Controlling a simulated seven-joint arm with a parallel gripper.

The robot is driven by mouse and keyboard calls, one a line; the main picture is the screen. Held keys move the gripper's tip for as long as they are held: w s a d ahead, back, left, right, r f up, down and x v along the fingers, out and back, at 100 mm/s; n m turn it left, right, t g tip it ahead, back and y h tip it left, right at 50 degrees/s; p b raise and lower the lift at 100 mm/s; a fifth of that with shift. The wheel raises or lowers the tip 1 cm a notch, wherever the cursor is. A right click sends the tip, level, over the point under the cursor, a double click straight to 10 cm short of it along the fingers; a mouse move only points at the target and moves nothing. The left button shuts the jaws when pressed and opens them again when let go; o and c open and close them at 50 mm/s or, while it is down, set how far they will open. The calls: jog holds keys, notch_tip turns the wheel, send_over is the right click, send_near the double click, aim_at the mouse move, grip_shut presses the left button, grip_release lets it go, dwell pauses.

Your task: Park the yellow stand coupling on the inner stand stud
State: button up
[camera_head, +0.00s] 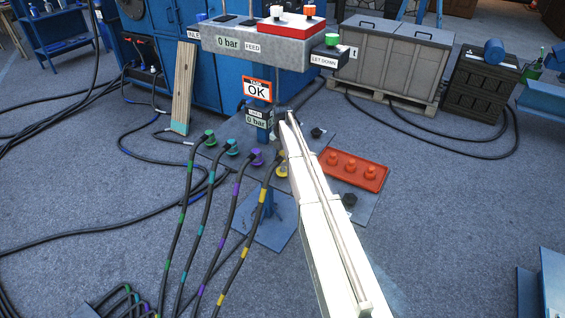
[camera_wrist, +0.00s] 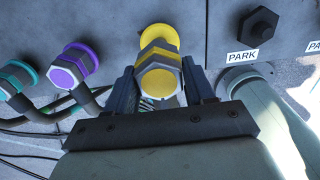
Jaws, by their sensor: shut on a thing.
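The yellow coupling (camera_wrist: 160,72) sits between the two fingers of my gripper (camera_wrist: 161,88) in the wrist view, and the gripper is shut on it. A yellow disc (camera_wrist: 160,37) shows right behind the coupling; I cannot tell whether the two are joined. In the head view the yellow coupling (camera_head: 281,170) is partly hidden by my arm, with its yellow-banded cable (camera_head: 263,196) hanging below. A black hexagonal stud (camera_wrist: 260,24) with a PARK label (camera_wrist: 242,56) stands bare to the right in the wrist view. A second PARK label is cut off at the right edge.
Purple (camera_head: 256,156), teal (camera_head: 231,146) and green (camera_head: 209,137) couplings with cables stand to the left. A red tray (camera_head: 372,184) with three orange caps lies right of my arm. Two black studs (camera_head: 317,132) (camera_head: 349,200) flank it. A display post (camera_head: 259,117) rises behind.

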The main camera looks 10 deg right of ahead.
aim_at(283, 153)
notch_tip(283, 153, up, 5)
jog(key=shift+d+f, duration=0.1)
jog(key=s+d+m, duration=0.6)
jog(key=s+d, duration=0.4)
jog(key=shift+s+d+r, duration=0.15)
jog(key=shift+s+r, duration=0.05)
jog(key=shift+s, duration=0.05)
jog(key=shift+f, duration=4.3)
jog(key=shift+f, duration=0.45)
jog(key=o, duration=1.2)
jog(key=shift+o, duration=0.2)
